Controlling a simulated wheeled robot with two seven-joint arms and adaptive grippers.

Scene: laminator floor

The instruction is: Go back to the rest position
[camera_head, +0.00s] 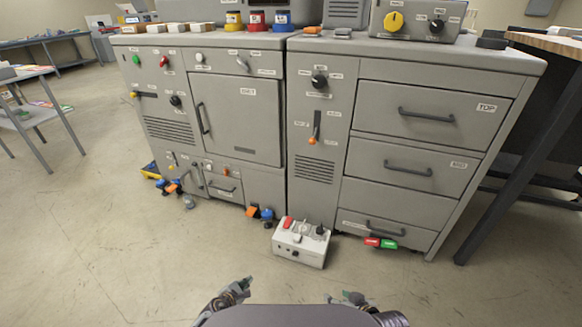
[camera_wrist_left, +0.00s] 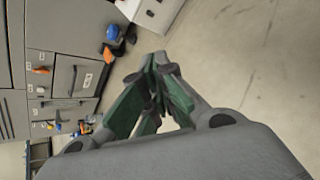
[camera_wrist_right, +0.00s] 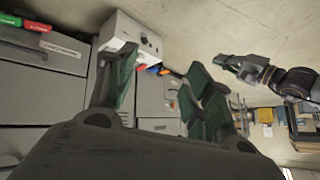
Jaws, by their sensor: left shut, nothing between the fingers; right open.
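My left gripper (camera_head: 240,287) is low in the head view, in front of the grey cabinets and above the floor. In the left wrist view its green-padded fingers (camera_wrist_left: 157,92) are together with nothing between them. My right gripper (camera_head: 345,298) is at the bottom centre of the head view. In the right wrist view its green-padded fingers (camera_wrist_right: 160,90) are spread apart and empty. Neither gripper touches anything.
Grey cabinets (camera_head: 245,175) with drawers and knobs stand ahead. A white switch box (camera_head: 300,243) sits on the floor before them. Red and green pieces (camera_head: 381,243) and orange and blue pieces (camera_head: 260,213) lie near the cabinet base. Open floor (camera_head: 120,250) is at left.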

